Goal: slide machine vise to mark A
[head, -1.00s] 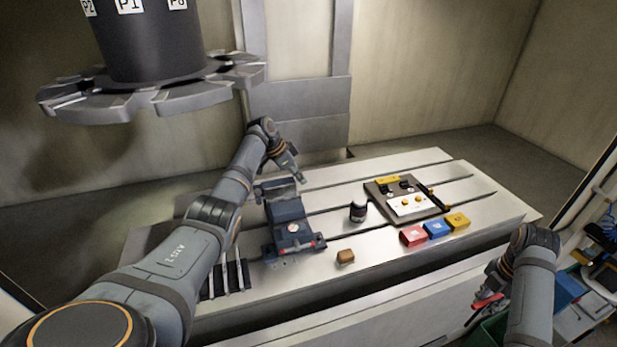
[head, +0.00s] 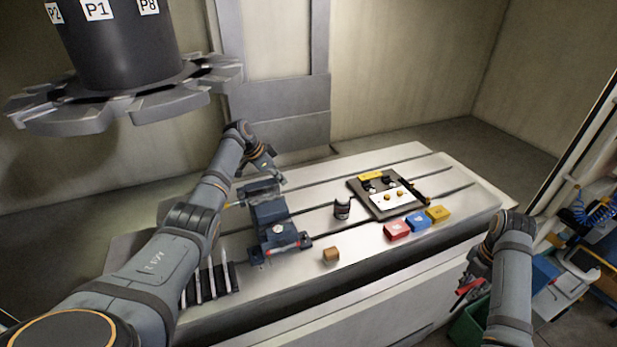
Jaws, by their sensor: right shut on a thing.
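The machine vise (head: 270,213) is a dark blue-grey block with a red-tipped part at its front, standing on the slotted machine table (head: 310,170) left of the middle. My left gripper (head: 272,174) points down just behind the vise's rear end. Its fingers are too small to tell if they are open or touch the vise. My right gripper (head: 466,285) is off the table's front right side, shut on a red-handled thing (head: 468,288) that is partly hidden. I cannot make out a mark A on the table.
A small dark bottle (head: 342,208) and a brown block (head: 331,255) stand right of the vise. Grey-white bars (head: 211,283) lie front left. A tool carousel (head: 170,100) hangs above.

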